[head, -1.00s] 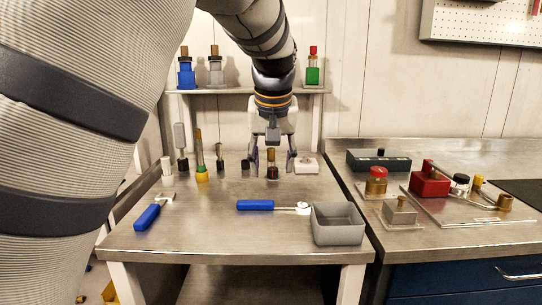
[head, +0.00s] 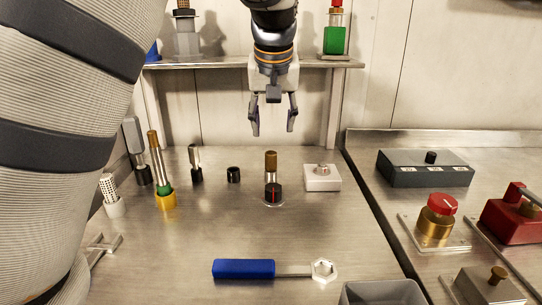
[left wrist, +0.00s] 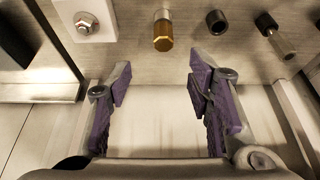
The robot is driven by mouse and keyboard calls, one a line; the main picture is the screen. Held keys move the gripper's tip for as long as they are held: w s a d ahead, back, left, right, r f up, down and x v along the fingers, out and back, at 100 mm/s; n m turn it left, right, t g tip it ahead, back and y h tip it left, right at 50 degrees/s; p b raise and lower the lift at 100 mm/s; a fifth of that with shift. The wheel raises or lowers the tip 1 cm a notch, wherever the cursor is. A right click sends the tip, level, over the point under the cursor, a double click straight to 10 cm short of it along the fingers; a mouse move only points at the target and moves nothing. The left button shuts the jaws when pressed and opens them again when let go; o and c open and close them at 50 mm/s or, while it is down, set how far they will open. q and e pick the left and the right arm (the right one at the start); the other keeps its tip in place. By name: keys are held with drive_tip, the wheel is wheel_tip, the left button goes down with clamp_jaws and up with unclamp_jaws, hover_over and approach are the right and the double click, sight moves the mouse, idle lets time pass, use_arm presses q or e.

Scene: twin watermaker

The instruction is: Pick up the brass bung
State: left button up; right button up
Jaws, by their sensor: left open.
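My right gripper is not in view.
A black cap (head: 233,174) stands left of the bung and a white block with a nut (head: 322,177) right of it. A brown-topped rod in a yellow base (head: 156,165) stands farther left. A blue-handled wrench (head: 244,268) lies in front, near a grey bin (head: 383,293).

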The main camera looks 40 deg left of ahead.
sight(271, 153)
use_arm(q)
drive_tip(key=x, duration=1)
drive_tip(key=shift+s+a+f, duration=0.1)
drive_tip(key=shift+s+f, duration=0.2)
drive_tip(key=shift+f, duration=0.2)
drive_tip(key=shift+r, duration=0.1)
clamp_jaws()
